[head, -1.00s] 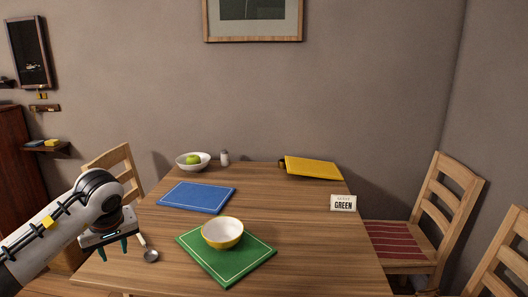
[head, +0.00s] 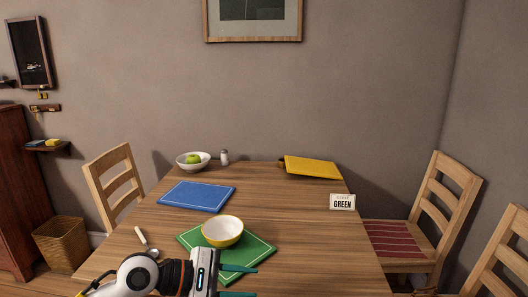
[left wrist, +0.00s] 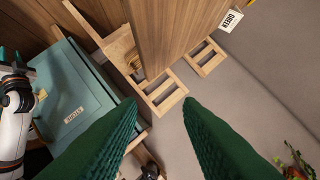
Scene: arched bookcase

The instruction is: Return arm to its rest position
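A white and yellow bowl (head: 222,232) sits on the green mat (head: 262,253), beyond the gripper; the arm hides the mat's near corner. A white arm, seemingly my right one, shows at the left edge of the left wrist view with teal fingertips (left wrist: 14,58); their opening is unclear.
The wooden table (head: 300,225) also holds a blue mat (head: 197,196), a yellow mat (head: 312,167), a spoon (head: 142,238), a white bowl with a green apple (head: 193,160), a shaker (head: 224,157) and a GREEN sign (head: 343,202). Chairs (head: 114,185) stand around it.

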